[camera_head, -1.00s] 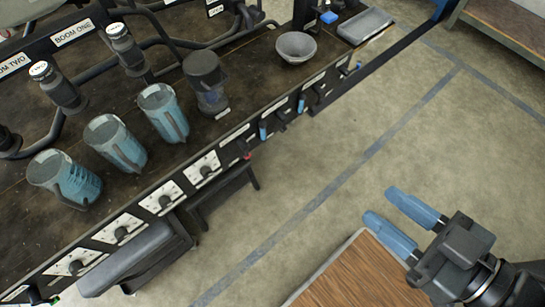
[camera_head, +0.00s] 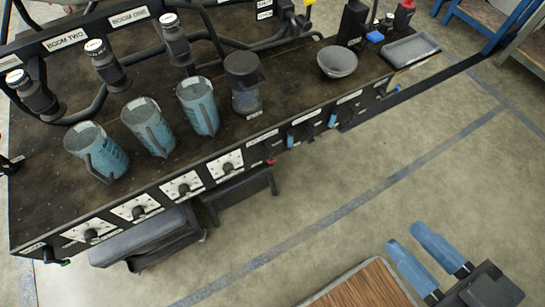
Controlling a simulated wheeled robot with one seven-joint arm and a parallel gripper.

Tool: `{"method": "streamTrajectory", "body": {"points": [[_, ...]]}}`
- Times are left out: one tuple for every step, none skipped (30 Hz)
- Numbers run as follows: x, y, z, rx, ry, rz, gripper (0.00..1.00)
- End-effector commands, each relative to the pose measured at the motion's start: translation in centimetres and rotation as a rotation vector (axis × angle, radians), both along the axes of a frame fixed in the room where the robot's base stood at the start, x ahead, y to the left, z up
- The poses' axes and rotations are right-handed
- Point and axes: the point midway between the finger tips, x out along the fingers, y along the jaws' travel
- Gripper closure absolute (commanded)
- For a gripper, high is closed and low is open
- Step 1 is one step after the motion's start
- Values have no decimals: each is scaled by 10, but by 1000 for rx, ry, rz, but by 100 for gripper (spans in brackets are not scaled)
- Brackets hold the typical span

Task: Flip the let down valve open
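The dark bench's front panel carries two blue-handled levers, a nearer one (camera_head: 290,138) and a farther one (camera_head: 333,119). Both hang roughly downward. Their labels are too small to read, so I cannot tell which is the let down valve. A red knob (camera_head: 271,160) sits left of the levers, and several dial plates with black knobs, such as this dial (camera_head: 226,166), are farther left. My gripper (camera_head: 405,237) has blue fingers with a gap between them. It is open, empty and well apart from the panel, at the lower right.
The dark bench (camera_head: 190,130) holds several blue cups (camera_head: 150,128), a dark canister (camera_head: 244,85), a grey bowl (camera_head: 338,61) and a grey tray (camera_head: 411,50). A wooden-topped surface (camera_head: 365,288) lies at the bottom, beside my gripper. Open floor (camera_head: 330,210) separates my gripper from the panel.

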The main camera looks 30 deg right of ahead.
Motion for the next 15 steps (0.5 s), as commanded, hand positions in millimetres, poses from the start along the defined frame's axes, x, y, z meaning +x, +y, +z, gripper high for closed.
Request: {"method": "streamTrajectory", "body": {"points": [[1, 1, -4, -3, 4, 5, 68], [1, 1, -8, -7, 8, 10, 71], [2, 3, -16, -15, 17, 20, 75], [3, 5, -24, -26, 29, 31, 78], [4, 6, -34, -37, 42, 43, 80], [7, 9, -50, -57, 63, 63, 84], [8, 12, -64, -75, 82, 80, 87], [10, 14, -79, -96, 102, 99, 90], [13, 18, -101, -127, 132, 125, 94], [16, 20, -117, -153, 156, 144, 97], [19, 22, -134, -181, 179, 163, 100], [22, 25, -156, -219, 212, 186, 100], [25, 26, -173, -250, 235, 202, 100], [28, 27, -188, -281, 258, 218, 100], [33, 29, -209, -323, 285, 237, 100]]}}
